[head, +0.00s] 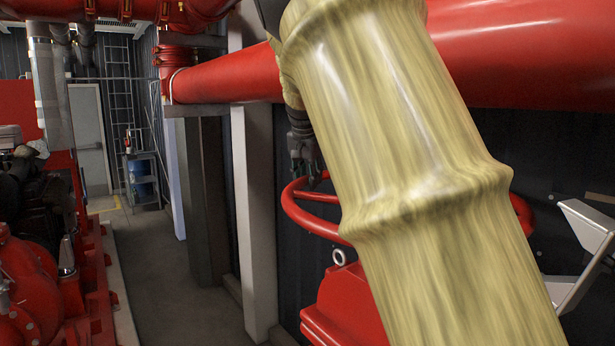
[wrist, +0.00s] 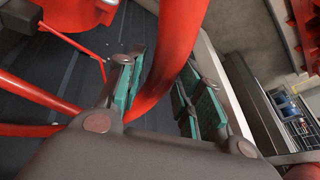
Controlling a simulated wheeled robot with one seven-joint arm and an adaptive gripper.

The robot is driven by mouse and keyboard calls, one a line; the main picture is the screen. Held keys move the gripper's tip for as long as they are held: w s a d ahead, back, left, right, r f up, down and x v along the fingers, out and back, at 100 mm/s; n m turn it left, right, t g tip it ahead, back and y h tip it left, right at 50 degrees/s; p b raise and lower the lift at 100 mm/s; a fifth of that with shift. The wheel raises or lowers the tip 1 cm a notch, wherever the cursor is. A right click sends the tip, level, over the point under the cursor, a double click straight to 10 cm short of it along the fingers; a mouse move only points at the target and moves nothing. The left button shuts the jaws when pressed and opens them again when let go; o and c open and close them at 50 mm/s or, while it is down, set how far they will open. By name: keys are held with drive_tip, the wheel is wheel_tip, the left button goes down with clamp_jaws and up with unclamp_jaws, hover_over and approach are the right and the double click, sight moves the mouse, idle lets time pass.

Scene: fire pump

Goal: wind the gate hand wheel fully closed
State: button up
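The red gate hand wheel (head: 297,213) lies roughly level above a red housing (head: 345,300) in the head view. My sleeved arm hides its middle; parts of the rim show on both sides. My gripper (head: 307,172) is just above the left part of the rim. In the wrist view, the wheel's rim (wrist: 174,50) passes between the two green-padded fingers of my gripper (wrist: 162,88). The fingers stand apart, with a gap visible at the right finger. The left finger is close to the rim; I cannot tell whether it touches.
A thick red pipe (head: 225,80) runs behind and above the wheel. A pale post (head: 254,220) stands left of it. A grey metal bracket (head: 585,235) is at the right. Red pump machinery (head: 35,275) fills the left side, with a clear floor aisle (head: 170,255) between.

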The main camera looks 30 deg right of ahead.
clamp_jaws()
drive_tip(key=shift+w+d+m, duration=0.35)
drive_tip(key=shift+d+m, duration=0.05)
drive_tip(key=shift+d, duration=0.45)
drive_tip(key=shift+w+d+m, duration=0.3)
drive_tip(key=shift+d+m, duration=0.1)
drive_tip(key=shift+d, duration=0.4)
drive_tip(key=o, duration=0.5)
unclamp_jaws()
drive_tip(key=shift+r, duration=0.1)
drive_tip(key=v, duration=1.2)
drive_tip(key=shift+a, duration=0.3)
drive_tip(key=shift+w, duration=0.2)
